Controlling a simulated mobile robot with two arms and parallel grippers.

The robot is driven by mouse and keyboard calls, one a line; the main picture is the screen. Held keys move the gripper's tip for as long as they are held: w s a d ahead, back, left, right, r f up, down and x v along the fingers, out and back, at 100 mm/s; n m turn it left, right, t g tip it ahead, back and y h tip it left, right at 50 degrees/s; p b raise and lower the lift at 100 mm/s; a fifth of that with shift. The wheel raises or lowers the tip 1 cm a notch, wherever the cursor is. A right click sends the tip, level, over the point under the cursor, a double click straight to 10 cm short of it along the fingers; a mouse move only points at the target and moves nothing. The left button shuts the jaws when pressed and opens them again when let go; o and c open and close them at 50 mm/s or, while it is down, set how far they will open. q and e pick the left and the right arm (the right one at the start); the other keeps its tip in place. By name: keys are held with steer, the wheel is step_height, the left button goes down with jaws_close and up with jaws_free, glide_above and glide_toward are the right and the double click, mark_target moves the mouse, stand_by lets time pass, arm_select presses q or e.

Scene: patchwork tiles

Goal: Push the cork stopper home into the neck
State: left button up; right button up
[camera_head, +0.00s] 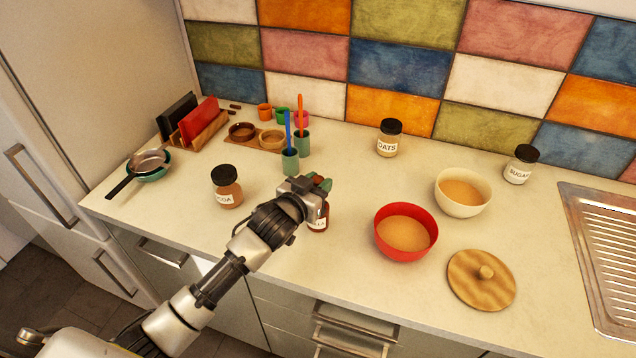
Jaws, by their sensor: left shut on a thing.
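A small reddish-brown bottle (318,225) with a white label stands on the counter near its front edge, partly hidden by my left gripper. My left gripper (322,186) is over the top of the bottle and shut, with green showing at its fingertips. The cork stopper and the bottle's neck are hidden behind the gripper, so I cannot tell how the stopper sits. The stopper is most likely what the fingers hold. My right gripper is not in view.
A red bowl (382,243) and a wooden lid (468,299) are to the right, with a cream bowl (447,203) behind. A black-lidded jar (229,194) stands left of the bottle. Teal cups (290,163) with upright utensils are behind the gripper. A sink (590,200) is far right.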

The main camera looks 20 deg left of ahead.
arm_select(q)
steer(key=shift+p, duration=0.65)
stand_by(1.3)
steer(key=shift+f+b, duration=0.6)
steer(key=shift+f, duration=0.35)
steer(key=shift+r+p, duration=0.45)
steer(key=shift+p, duration=0.2)
stand_by(0.4)
steer(key=shift+r+y+p, duration=0.1)
steer(key=shift+y+p, duration=0.2)
steer(key=shift+p, duration=0.25)
stand_by(1.1)
steer(key=shift+f+b, duration=0.35)
steer(key=shift+f, duration=0.2)
steer(key=shift+s+r, duration=0.1)
steer(key=shift+r+p, duration=0.4)
steer(key=shift+p, duration=0.25)
